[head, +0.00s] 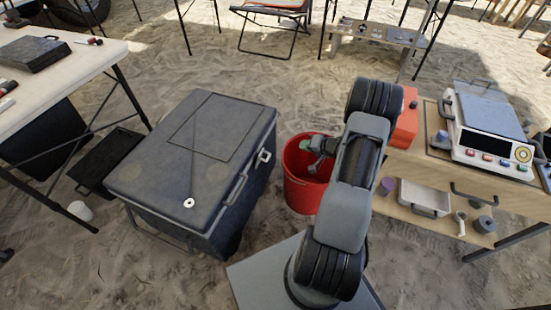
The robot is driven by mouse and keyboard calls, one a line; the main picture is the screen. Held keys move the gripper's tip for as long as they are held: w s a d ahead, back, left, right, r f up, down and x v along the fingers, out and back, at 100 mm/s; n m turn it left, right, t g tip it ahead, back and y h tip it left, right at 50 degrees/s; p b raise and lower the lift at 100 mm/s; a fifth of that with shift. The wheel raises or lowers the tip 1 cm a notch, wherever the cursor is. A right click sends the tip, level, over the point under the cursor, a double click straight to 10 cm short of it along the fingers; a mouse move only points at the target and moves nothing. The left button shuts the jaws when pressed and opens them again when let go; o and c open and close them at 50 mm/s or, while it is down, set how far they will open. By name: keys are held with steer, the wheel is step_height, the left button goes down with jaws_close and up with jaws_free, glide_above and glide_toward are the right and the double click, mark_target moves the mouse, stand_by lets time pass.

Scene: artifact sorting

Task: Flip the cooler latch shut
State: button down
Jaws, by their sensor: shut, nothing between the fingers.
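The cooler (150,165) is a large dark grey box on the sand left of centre, with its lid down. A small silver latch (264,156) is on its right-hand front side near the lid's edge. I cannot tell the latch's exact position at this size. A dark handle (237,188) is on the same side. My gripper (314,166) is shut and empty. It is over the red bucket in the picture, to the right of the latch and apart from it.
A red bucket (300,196) stands close to the cooler's right side. A wooden bench (420,170) with an instrument (492,130) and a white tray (420,198) is at right. A white table (80,60) is at left. A small silver disc (189,203) lies on the lid.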

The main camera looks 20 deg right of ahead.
steer(key=s+a+f+m+y, duration=0.1)
steer(key=s+f+m+y, duration=0.1)
steer(key=s+f+y, duration=0.25)
steer(key=b, duration=0.5)
glide_toward(264, 160)
steer(key=w+a+f, duration=0.2)
steer(key=w+f, duration=0.1)
steer(key=w, duration=0.2)
steer(key=shift+w, duration=0.2)
